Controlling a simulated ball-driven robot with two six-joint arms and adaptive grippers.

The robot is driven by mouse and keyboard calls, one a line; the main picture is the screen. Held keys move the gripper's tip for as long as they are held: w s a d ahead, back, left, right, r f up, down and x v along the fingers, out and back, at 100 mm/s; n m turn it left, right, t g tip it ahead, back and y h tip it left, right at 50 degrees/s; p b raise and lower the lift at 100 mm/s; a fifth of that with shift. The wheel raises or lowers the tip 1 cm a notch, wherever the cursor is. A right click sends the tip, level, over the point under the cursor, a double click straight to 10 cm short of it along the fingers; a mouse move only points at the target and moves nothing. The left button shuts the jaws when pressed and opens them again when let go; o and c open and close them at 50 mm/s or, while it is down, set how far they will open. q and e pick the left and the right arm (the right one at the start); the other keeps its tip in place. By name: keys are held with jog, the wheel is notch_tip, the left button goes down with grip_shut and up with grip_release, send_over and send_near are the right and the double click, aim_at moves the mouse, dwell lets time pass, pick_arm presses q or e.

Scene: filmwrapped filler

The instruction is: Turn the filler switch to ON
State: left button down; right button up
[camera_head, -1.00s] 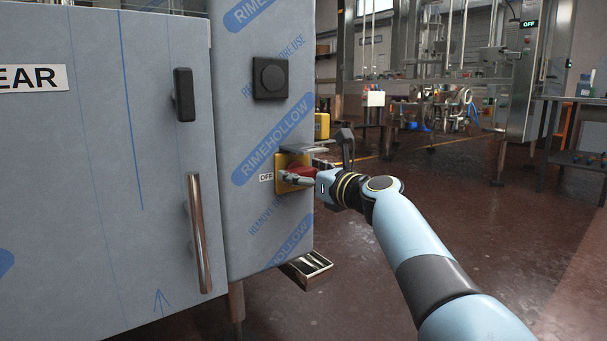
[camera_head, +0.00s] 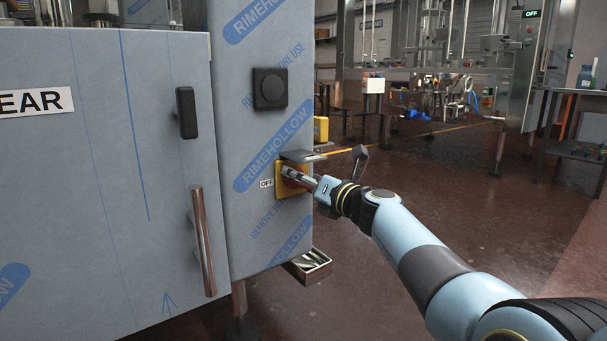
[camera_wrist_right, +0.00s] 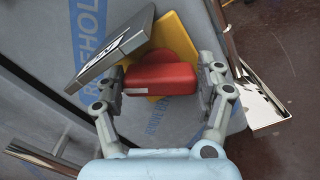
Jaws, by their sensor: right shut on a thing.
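The filler switch is a red knob (camera_wrist_right: 160,78) on a yellow plate (camera_head: 279,187), on the side of the film-wrapped cabinet. An "OFF" label (camera_head: 266,183) sits left of the plate. My right gripper (camera_head: 292,174) is shut on the red knob, which its fingers mostly hide in the head view. In the right wrist view the fingers (camera_wrist_right: 163,82) clasp the knob from both sides, and the yellow plate (camera_wrist_right: 178,38) looks tilted behind it. A small grey ledge (camera_head: 303,156) juts out just above the switch. My left gripper is not in view.
The cabinet door has a steel handle (camera_head: 203,243) and a black latch (camera_head: 187,112). A far machine's display (camera_head: 531,14) reads "OFF". Open floor lies right of the cabinet.

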jog(key=shift+f+m, duration=0.1)
jog(key=shift+m, duration=0.4)
jog(key=o, duration=1.1)
jog(key=shift+o, duration=0.2)
jog(key=shift+d, duration=0.1)
jog(key=v, duration=1.2)
